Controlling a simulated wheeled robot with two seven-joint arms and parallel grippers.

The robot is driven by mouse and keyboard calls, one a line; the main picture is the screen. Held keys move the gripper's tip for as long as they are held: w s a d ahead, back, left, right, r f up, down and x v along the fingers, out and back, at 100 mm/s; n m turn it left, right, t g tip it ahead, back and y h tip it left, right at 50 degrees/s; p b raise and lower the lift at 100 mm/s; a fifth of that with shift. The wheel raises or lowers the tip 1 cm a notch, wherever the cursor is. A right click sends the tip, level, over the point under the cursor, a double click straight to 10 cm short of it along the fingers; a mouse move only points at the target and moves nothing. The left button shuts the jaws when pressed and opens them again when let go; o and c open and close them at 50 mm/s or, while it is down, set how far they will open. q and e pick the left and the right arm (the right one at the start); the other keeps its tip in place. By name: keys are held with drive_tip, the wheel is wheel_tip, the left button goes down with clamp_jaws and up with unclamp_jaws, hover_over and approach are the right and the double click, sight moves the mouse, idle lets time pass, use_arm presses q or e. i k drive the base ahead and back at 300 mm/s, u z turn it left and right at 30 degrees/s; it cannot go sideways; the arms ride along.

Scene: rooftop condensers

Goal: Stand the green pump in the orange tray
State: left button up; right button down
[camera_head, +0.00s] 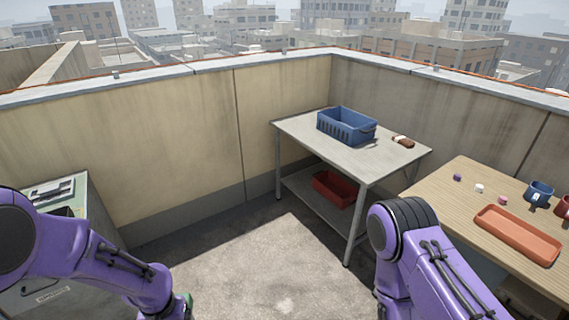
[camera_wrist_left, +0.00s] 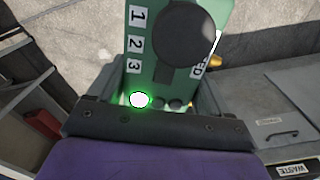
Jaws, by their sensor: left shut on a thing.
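The green pump (camera_wrist_left: 175,82) fills the middle of the left wrist view. It has a black round part, white labels reading 1, 2 and 3, a lit green lamp and a brass-coloured fitting. My left gripper (camera_wrist_left: 158,100) is shut on it. In the head view only a sliver of green (camera_head: 189,301) shows at the end of my left arm, at the bottom edge. The orange tray (camera_head: 518,236) lies empty on the wooden table at the right, far from the left gripper. My right arm shows, but its gripper is out of view.
The wooden table (camera_head: 460,188) also bears blue and red mugs (camera_head: 539,192) and several small items behind the tray. A grey table (camera_head: 300,128) holds a blue basket (camera_head: 345,126) and a brown-handled brush; a red bin (camera_head: 336,189) sits on its shelf. Open floor (camera_head: 265,255) lies between.

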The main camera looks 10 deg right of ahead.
sight(514, 236)
drive_tip(key=i, duration=3.55)
drive_tip(key=z, duration=1.1)
drive_tip(key=i, duration=0.25)
drive_tip(key=z, duration=4.1)
drive_tip(key=k, duration=0.2)
drive_tip(key=u, duration=0.5)
drive_tip(key=i, duration=0.5)
drive_tip(key=u, duration=0.05)
